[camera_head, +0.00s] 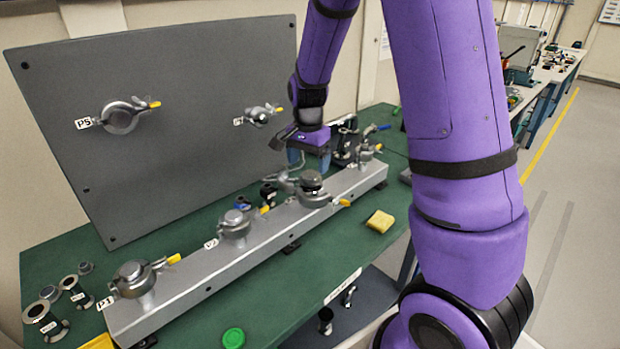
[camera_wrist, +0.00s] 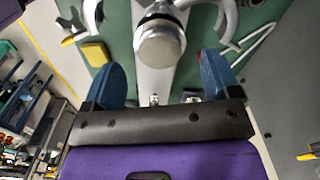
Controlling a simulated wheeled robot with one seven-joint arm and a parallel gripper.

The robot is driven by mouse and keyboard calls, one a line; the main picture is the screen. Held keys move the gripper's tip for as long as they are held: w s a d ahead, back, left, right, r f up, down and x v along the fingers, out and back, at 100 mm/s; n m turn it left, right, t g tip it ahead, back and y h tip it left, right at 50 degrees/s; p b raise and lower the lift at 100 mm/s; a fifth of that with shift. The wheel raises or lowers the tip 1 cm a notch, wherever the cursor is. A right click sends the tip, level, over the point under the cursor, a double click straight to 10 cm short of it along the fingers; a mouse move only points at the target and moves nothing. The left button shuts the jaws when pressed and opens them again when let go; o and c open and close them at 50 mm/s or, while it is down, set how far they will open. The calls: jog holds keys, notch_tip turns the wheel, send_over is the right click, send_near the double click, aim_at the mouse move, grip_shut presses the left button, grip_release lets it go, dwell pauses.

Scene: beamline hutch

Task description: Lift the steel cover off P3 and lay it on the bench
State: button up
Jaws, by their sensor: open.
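The third port from the left on the grey rail (camera_head: 205,285) has a dark-topped steel cover (camera_head: 311,181); its label is not readable, but it follows P1 and P2. In the wrist view the round steel cover (camera_wrist: 160,45) sits on the port, just beyond my fingers. A clamp (camera_head: 285,181) around this port looks swung open, its arms spread to both sides in the wrist view (camera_wrist: 228,22). My gripper (camera_head: 308,160) is open and empty, close behind and above the cover; its blue fingers (camera_wrist: 162,80) stand apart. The green bench top (camera_head: 60,245) lies around the rail.
P1 (camera_head: 133,278) and P2 (camera_head: 234,225) carry closed-looking clamps. A grey upright panel (camera_head: 160,160) stands behind the rail. A yellow sponge (camera_head: 380,221) and green cap (camera_head: 233,338) lie in front. Loose fittings (camera_head: 45,318) stand at far left. Bench is clear between sponge and cap.

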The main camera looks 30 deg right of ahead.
aim_at(309, 175)
jog(key=shift+d+f, duration=0.1)
jog(key=shift+f, duration=1.9)
jog(key=shift+c, duration=0.4)
jog(key=c, duration=0.7)
jog(key=shift+r, duration=0.15)
